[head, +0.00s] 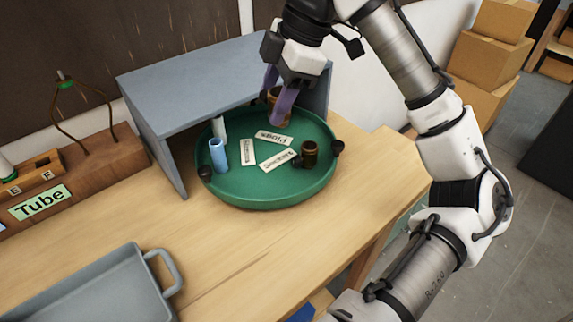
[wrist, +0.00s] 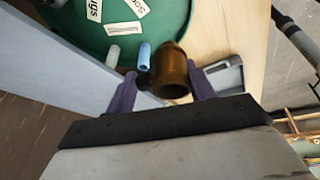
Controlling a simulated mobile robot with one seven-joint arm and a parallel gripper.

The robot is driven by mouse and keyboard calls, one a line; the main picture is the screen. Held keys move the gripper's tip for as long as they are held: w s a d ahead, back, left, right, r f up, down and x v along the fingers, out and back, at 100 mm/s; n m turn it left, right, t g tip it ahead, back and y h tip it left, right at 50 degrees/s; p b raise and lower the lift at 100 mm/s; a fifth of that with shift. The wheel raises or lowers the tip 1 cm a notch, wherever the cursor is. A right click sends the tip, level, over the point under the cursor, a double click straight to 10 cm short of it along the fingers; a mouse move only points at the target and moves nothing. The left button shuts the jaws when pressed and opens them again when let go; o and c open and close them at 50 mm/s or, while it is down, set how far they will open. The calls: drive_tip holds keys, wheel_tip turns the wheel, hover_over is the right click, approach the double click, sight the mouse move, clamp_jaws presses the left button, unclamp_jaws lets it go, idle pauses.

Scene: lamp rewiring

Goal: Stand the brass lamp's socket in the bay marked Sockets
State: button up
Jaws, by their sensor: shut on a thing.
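The brass lamp's socket (wrist: 172,68), a brown-gold cup shape, sits between the purple fingers of my gripper (wrist: 160,90), which is shut on it. In the head view my gripper (head: 277,96) hangs over the back of the round green tray (head: 265,196), and the socket (head: 279,92) is partly hidden behind a finger. The tray carries white labels. A dark olive-brass piece (head: 310,153) stands at the tray's right.
A blue cylinder (head: 218,154) and a pale cylinder (head: 219,129) stand at the tray's left. A grey-blue shelf (head: 200,80) covers the tray's back, close beside my gripper. Dark knobs (head: 337,147) sit on the rim. A grey bin (head: 100,285) stands front left.

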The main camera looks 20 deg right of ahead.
wheel_tip(320, 180, down, 16)
drive_tip(key=shift+r+p, duration=0.1)
drive_tip(key=shift+p, duration=0.6)
drive_tip(key=o, duration=0.8)
drive_tip(key=b+v, duration=0.1)
drive_tip(key=v, duration=1.1)
